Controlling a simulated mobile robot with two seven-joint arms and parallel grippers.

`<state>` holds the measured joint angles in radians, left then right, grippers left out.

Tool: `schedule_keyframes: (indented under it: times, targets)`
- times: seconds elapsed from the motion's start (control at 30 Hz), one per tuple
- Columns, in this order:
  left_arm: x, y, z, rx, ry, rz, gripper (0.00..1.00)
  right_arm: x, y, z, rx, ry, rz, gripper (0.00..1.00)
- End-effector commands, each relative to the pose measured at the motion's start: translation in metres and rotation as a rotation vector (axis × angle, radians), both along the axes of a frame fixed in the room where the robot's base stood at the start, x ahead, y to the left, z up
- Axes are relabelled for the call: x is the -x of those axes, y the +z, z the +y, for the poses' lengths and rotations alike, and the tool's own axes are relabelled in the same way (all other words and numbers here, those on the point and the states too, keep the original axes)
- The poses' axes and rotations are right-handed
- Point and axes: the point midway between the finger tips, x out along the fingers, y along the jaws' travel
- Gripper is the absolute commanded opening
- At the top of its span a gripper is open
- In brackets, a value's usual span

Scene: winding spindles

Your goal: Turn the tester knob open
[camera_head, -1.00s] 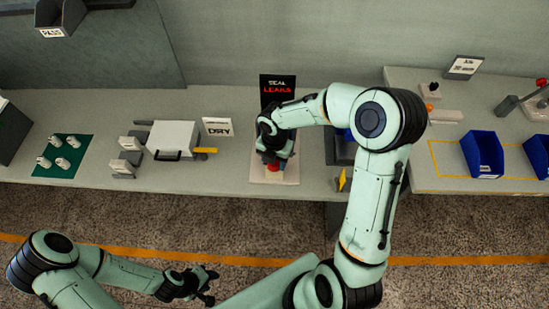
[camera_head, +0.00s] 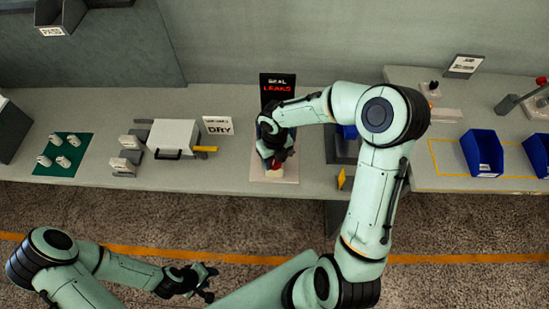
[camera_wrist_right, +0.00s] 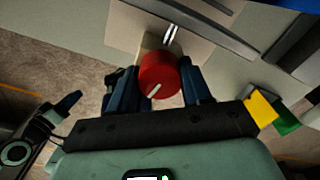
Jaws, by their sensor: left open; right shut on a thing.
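The tester knob (camera_wrist_right: 158,76) is a red round knob with a white pointer line, seen in the right wrist view. It sits on a pale block of the tester, whose base (camera_head: 290,177) lies on the bench below the black "SEAL LEAKS" sign (camera_head: 277,87). My right gripper (camera_head: 275,161) is shut on the knob, with one dark finger on each side of it in the right wrist view (camera_wrist_right: 160,84). In the head view the gripper and wrist hide most of the knob. My left gripper (camera_head: 205,281) is open and empty, in front of the bench over the floor.
Left of the tester are a "DRY" sign (camera_head: 218,126), a white box with a dark handle (camera_head: 173,136) and a green mat (camera_head: 62,155) with several small white parts. Blue bins (camera_head: 482,153) stand at the right. A yellow flag-like piece (camera_head: 341,179) is close right of the tester.

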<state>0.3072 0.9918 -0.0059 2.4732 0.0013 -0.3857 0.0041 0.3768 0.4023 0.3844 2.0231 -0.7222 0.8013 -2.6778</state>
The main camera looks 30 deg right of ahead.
Motion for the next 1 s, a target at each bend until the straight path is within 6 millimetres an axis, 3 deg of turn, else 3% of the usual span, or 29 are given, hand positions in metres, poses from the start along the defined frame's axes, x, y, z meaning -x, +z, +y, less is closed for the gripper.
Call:
schedule_keyframes:
  times: [0.4,0.97,1.0]
  targets:
    - [-0.0004,0.0002,0.0000,0.000,0.000,0.000,0.43,-0.0015,0.0012,-0.0003,0.000,0.194,-0.005,0.18]
    - [-0.0004,0.0002,0.0000,0.000,0.000,0.000,0.43,-0.0015,0.0013,-0.0002,0.001,0.227,-0.005,0.18]
    - [-0.0004,0.0002,0.0000,0.000,0.000,0.000,0.43,-0.0015,0.0013,-0.0002,0.001,0.227,-0.005,0.55]
